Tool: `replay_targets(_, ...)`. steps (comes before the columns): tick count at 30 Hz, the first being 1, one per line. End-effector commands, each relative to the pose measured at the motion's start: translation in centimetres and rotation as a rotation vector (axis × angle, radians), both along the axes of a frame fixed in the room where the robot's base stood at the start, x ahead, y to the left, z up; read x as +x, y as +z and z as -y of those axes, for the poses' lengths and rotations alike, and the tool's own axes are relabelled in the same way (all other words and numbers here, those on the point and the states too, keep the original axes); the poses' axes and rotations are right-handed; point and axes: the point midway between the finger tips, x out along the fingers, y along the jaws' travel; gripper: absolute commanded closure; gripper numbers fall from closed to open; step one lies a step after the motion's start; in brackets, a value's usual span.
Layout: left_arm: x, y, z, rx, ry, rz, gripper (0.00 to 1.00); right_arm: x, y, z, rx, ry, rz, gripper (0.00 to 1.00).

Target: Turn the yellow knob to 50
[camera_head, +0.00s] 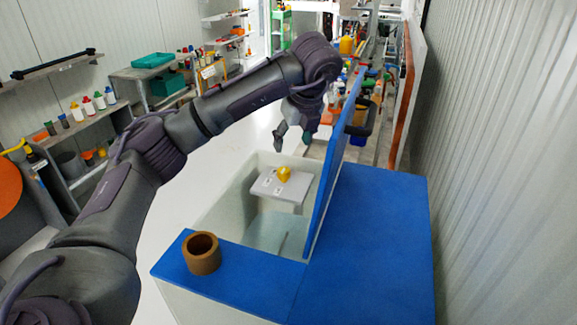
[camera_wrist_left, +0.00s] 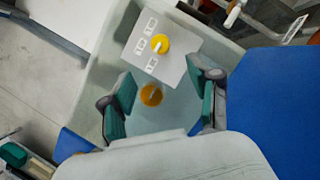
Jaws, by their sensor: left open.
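The yellow knob (camera_head: 284,174) sits on a light grey panel (camera_head: 262,187) inside the open white box. In the left wrist view the knob (camera_wrist_left: 160,43) is round with a pale bar across it, and the panel (camera_wrist_left: 183,70) has several small white labels around the knob. My left gripper (camera_head: 292,140) is open and empty, above and apart from the knob. In the left wrist view its teal-padded fingers (camera_wrist_left: 164,94) are spread, with the knob beyond them. My right gripper is not in view.
The white box has a blue top (camera_head: 375,240) and a raised blue lid (camera_head: 335,165) just right of the knob. A brown cup (camera_head: 201,253) stands on the front blue ledge. Shelves with bottles (camera_head: 88,105) stand at left; clear floor lies between.

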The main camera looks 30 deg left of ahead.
Motion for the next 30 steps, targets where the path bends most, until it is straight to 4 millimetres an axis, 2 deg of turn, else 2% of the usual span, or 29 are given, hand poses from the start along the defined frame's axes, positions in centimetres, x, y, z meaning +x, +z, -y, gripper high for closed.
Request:
replay_targets(1,0.1,-1.2,-0.3,-0.001,0.001,-0.006,0.39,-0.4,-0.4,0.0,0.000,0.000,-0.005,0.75)
replay_targets(6,0.8,-4.3,-1.6,0.000,0.003,-0.008,0.39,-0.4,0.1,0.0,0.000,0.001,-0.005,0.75)
replay_targets(15,1.9,-9.3,-3.4,0.002,0.002,-0.004,0.39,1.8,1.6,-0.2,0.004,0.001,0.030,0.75)
replay_targets(21,2.3,-10.9,-3.9,0.001,0.000,-0.003,0.39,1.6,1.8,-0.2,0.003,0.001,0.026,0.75)
replay_targets(30,2.4,-11.2,-4.0,0.001,0.000,-0.002,0.39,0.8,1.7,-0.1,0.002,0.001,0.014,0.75)
